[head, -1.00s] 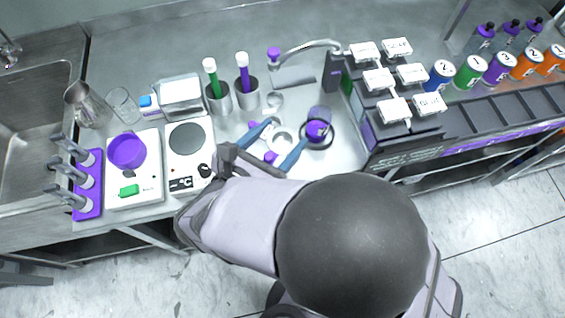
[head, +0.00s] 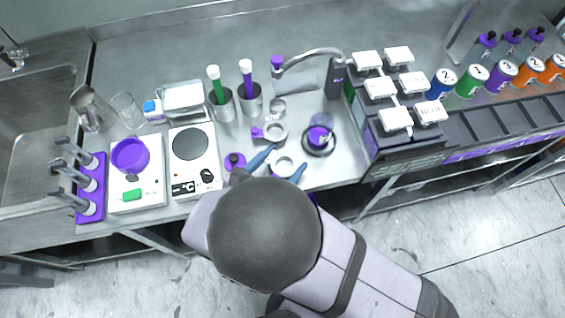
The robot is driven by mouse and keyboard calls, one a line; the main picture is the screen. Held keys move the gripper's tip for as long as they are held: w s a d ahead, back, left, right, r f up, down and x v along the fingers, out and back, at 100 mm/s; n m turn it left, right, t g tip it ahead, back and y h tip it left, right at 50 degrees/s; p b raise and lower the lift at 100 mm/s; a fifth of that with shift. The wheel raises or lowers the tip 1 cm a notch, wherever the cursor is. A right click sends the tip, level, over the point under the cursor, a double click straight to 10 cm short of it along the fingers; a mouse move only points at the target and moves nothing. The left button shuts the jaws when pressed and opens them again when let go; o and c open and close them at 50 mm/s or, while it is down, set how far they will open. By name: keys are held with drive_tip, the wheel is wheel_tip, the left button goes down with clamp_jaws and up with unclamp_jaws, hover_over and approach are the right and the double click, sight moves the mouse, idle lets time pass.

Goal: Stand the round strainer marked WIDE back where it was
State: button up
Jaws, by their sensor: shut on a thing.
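My gripper (head: 279,166) shows at the bench's front edge as two blue fingers, with the rest hidden behind my arm. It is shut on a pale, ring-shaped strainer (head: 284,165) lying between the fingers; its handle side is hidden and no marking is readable. Another pale round strainer (head: 275,131) with a purple tab is on the bench just behind. A smaller pale ring (head: 278,107) is farther back. I cannot read which of them is marked WIDE.
A glass with purple contents (head: 320,134) and a dark ring around its base is to the right. A purple disc with a dark centre (head: 235,161) is left of my fingers. A hot plate (head: 193,160) and the rack with white-topped levers (head: 408,135) flank this area.

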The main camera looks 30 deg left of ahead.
drive_tip(key=shift+f, duration=0.85)
drive_tip(key=shift+f, duration=0.15)
drive_tip(key=o, duration=1.1)
drive_tip(key=shift+o, duration=0.2)
drive_tip(key=shift+s+r, duration=0.15)
drive_tip(key=shift+r, duration=0.1)
drive_tip(key=shift+b+v, duration=0.45)
drive_tip(key=shift+v, duration=2.15)
drive_tip(key=shift+r, duration=0.1)
